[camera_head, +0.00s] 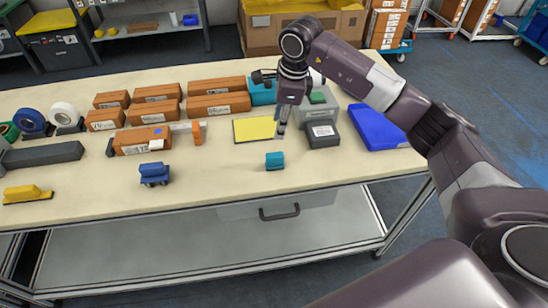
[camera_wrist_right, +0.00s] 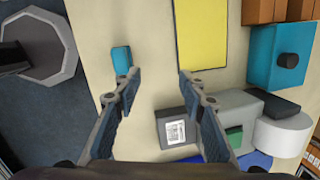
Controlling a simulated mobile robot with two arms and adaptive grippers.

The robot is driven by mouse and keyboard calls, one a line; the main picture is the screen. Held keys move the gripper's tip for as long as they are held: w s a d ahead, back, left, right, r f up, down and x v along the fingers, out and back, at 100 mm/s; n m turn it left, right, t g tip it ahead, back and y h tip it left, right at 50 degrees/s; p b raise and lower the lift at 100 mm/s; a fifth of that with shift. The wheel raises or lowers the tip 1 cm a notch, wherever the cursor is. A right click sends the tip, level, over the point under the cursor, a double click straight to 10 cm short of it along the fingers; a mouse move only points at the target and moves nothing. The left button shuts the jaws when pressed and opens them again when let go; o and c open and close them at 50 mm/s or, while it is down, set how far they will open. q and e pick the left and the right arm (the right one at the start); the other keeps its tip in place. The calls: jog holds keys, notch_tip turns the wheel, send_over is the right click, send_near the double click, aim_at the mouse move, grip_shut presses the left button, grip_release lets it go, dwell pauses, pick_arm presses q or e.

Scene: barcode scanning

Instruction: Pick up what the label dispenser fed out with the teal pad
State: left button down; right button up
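The teal pad (camera_head: 275,160) is a small block lying near the table's front edge; it also shows in the right wrist view (camera_wrist_right: 121,60). The label dispenser (camera_head: 318,100) is a grey unit with a green part and a white roll (camera_wrist_right: 284,132). A dark block (camera_head: 323,135) in front of it bears a white printed label (camera_wrist_right: 175,131). My right gripper (camera_head: 281,128) is open and empty above the table. In its wrist view (camera_wrist_right: 159,74), the teal pad is close beside the left fingertip, not between the fingers. My left gripper is not in view.
A yellow sheet (camera_head: 255,129) lies left of the dispenser, with a teal box (camera_head: 262,92) behind it. A blue bin (camera_head: 376,128) stands to the right. Several brown boxes (camera_head: 220,104), tape rolls (camera_head: 64,114) and a blue block (camera_head: 154,173) occupy the left side.

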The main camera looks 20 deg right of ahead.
aim_at(275, 154)
jog(key=s+a+n+g, duration=0.1)
jog(key=s, duration=0.1)
jog(key=s+a+n+g, duration=0.1)
jog(key=s+a, duration=0.1)
jog(key=shift+s+a+h, duration=0.15)
jog(key=shift+a+h, duration=0.05)
jog(key=shift+h, duration=0.2)
notch_tip(275, 154, down, 6)
jog(key=p, duration=0.3)
jog(key=shift+s, duration=0.1)
jog(key=shift+f, duration=0.7)
grip_shut()
